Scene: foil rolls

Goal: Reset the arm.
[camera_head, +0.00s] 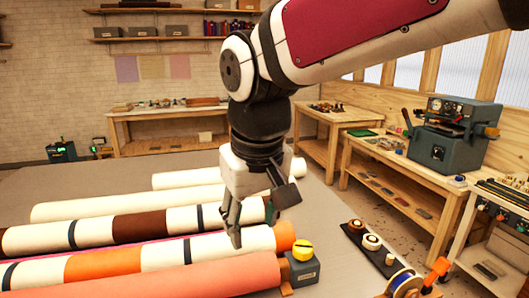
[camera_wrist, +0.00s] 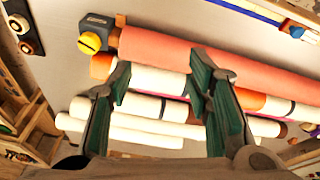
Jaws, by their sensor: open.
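My gripper (camera_head: 258,207) hangs from my arm above the right ends of the rolls in the head view, fingers apart and nothing between them. In the wrist view my gripper (camera_wrist: 160,95) shows two green-padded fingers spread wide, with rolls visible beyond and between them. A salmon roll (camera_head: 200,278) lies nearest. Behind it lies a white and orange banded roll (camera_head: 105,263), then a white and brown banded roll (camera_head: 140,226). Plain cream rolls (camera_head: 110,206) lie farther back. I cannot tell the exact gap between fingertips and rolls.
A grey block with a yellow knob (camera_head: 303,265) stands by the salmon roll's end. Black-based round pieces (camera_head: 371,242) and a blue-rimmed reel (camera_head: 404,284) lie to the right. Wooden benches (camera_head: 395,165) line the right side, one bearing a grey machine (camera_head: 452,135).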

